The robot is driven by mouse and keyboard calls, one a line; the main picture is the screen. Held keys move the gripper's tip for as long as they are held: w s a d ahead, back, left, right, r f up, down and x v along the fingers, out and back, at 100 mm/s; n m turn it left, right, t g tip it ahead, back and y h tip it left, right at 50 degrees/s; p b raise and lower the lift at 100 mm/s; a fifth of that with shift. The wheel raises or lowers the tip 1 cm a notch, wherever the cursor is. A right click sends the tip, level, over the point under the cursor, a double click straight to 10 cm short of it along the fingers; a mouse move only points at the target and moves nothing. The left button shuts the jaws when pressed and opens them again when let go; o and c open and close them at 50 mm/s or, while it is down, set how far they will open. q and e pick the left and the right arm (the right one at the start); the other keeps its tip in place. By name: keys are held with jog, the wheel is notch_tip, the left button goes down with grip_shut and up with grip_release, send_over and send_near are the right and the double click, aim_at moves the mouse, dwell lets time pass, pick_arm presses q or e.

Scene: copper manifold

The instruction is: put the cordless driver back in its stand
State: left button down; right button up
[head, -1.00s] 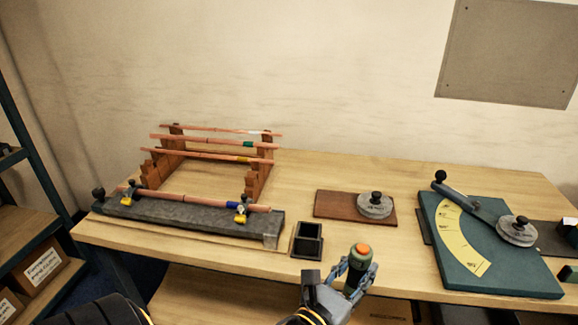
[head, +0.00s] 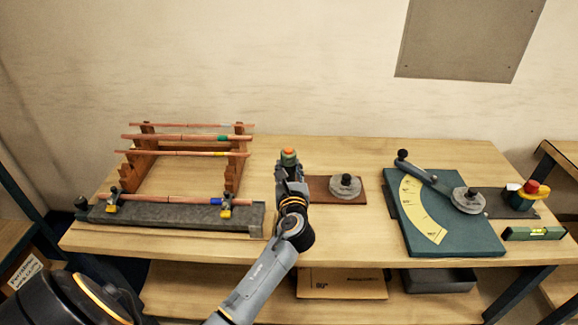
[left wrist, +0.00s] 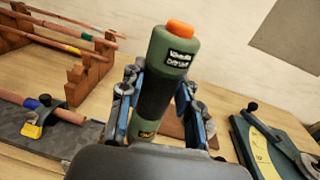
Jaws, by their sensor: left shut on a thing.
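The cordless driver (head: 288,154) is green and dark with an orange end. In the left wrist view the driver (left wrist: 168,80) stands close to upright, a little tilted, orange end up, with a small dark label. My left gripper (head: 290,172) is shut around its dark middle, and its blue-grey fingers (left wrist: 157,98) show on both sides. In the head view the driver is over the table, left of the brown board; I cannot tell its height. The black stand is not visible now; my left arm covers the table's front edge there. My right gripper is not in view.
Wooden racks (head: 233,177) with copper pipes and a grey clamp block (head: 170,216) are on the left. A brown board (head: 320,186) with a grey disc is close right of my gripper. A teal bending board (head: 425,235) and a level (head: 535,233) are further right.

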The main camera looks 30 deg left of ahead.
pick_arm(q)
jog(key=shift+d+f+b, duration=0.1)
jog(key=shift+f+b, duration=0.2)
jog(key=shift+f, duration=0.1)
jog(key=shift+w+f+b, duration=0.1)
jog(key=shift+f+b, duration=0.25)
notch_tip(320, 180, down, 4)
jog(key=b, duration=0.4)
jog(key=shift+r, duration=0.2)
notch_tip(320, 180, down, 2)
jog(key=shift+f+b, duration=0.1)
jog(key=shift+b, duration=0.6)
jog(key=shift+f+b, duration=1.45)
jog(key=shift+f, duration=0.7)
